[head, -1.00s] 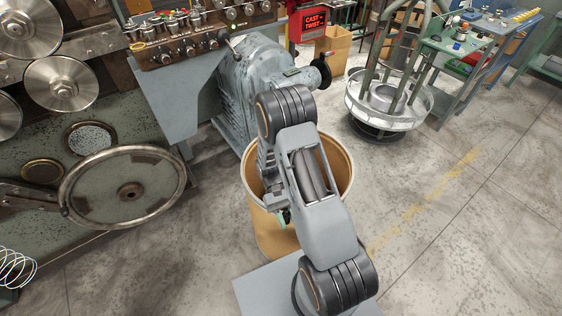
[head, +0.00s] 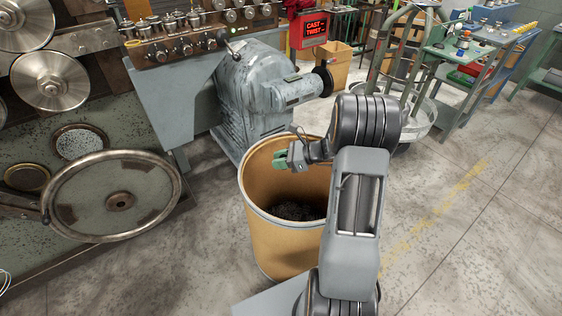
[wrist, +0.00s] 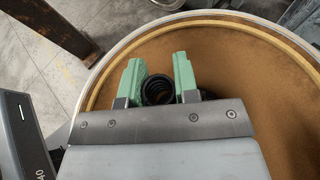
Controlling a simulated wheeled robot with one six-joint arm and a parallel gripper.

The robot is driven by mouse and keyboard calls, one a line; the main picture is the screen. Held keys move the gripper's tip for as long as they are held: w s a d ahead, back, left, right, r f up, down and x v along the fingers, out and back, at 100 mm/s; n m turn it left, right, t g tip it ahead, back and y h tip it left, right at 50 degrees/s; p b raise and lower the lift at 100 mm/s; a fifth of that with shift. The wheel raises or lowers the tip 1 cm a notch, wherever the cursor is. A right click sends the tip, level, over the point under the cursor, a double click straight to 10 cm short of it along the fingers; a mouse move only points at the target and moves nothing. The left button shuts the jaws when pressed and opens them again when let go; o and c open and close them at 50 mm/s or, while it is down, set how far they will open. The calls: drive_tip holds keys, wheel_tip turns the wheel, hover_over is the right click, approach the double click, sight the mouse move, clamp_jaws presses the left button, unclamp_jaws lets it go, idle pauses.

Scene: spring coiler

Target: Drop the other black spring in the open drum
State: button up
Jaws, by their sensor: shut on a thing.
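The open drum (head: 268,233) is a tan fibre drum with a pale metal rim. It stands on the floor in the middle of the head view, and its brown inside fills much of the wrist view (wrist: 245,65). Dark material lies at its bottom in the head view. My gripper (head: 281,160), with green fingers, is over the drum's mouth, inside the rim outline. In the wrist view my gripper (wrist: 158,78) is shut on a black spring (wrist: 158,90), which sits between the two green fingers with its round coil end showing. The spring is hard to make out in the head view.
A grey motor housing (head: 255,95) with a black handwheel stands just behind the drum. A large flywheel (head: 115,196) is on the machine at left. A round metal reel stand (head: 420,112) is behind my arm. Bare concrete floor lies at right.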

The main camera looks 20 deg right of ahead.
drive_tip(key=shift+w+d+f+b, duration=0.1)
drive_tip(key=shift+d+f+b, duration=0.2)
drive_tip(key=shift+d, duration=0.1)
wheel_tip(320, 180, down, 4)
drive_tip(key=b, duration=0.3)
drive_tip(key=shift+f+b, duration=0.15)
drive_tip(key=shift+b, duration=0.25)
drive_tip(key=o, duration=1)
drive_tip(key=p+v, duration=0.2)
drive_tip(key=v, duration=1.1)
drive_tip(key=shift+s+d+p, duration=0.2)
drive_tip(key=shift+d+p, duration=0.1)
drive_tip(key=shift+p, duration=0.05)
